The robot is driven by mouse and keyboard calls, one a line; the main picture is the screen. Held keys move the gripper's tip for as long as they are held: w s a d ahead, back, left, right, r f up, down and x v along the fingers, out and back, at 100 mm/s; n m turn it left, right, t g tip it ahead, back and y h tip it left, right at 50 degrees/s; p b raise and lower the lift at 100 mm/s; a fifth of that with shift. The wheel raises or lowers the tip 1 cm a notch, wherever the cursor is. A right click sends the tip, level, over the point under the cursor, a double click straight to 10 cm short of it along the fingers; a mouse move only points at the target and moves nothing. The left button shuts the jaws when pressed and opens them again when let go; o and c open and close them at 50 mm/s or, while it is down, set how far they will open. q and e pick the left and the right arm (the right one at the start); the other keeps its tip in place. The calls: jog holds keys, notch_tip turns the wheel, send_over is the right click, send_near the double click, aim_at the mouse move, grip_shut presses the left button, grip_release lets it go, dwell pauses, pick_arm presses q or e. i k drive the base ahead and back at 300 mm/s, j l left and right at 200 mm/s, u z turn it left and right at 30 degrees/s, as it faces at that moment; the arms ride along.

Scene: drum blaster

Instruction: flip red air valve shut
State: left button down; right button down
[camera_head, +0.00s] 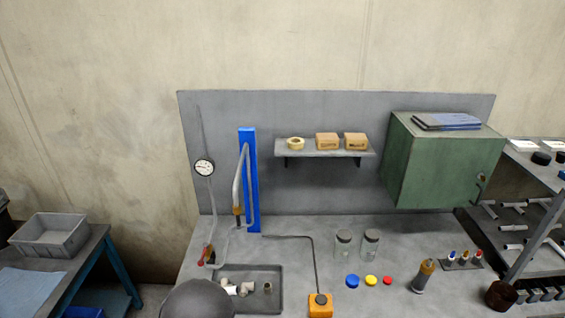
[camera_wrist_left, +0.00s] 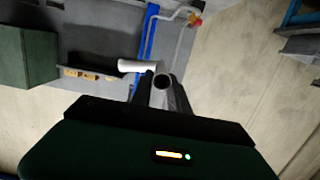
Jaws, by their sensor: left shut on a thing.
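The red air valve (camera_head: 209,257) is small and sits at the lower end of the grey hose below the round gauge (camera_head: 204,167). Its lever position is too small to tell. In the left wrist view the red valve (camera_wrist_left: 195,20) shows at the top, apart from my gripper. My left gripper (camera_wrist_left: 163,95) is shut on a white pipe piece (camera_wrist_left: 138,66), with a dark round opening beside it. My left gripper cannot be made out in the head view. My right gripper is in neither view.
A dark tray (camera_head: 279,303) with several pale fittings lies just right of the valve. A blue post (camera_head: 250,185) stands behind. An orange box (camera_head: 320,305), jars (camera_head: 343,243) and coloured caps (camera_head: 371,280) are further right. A green cabinet (camera_head: 440,165) hangs at the back right.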

aim_at(200, 263)
jog(key=u, duration=2.05)
jog(key=i+l, duration=0.75)
jog(key=l, duration=0.2)
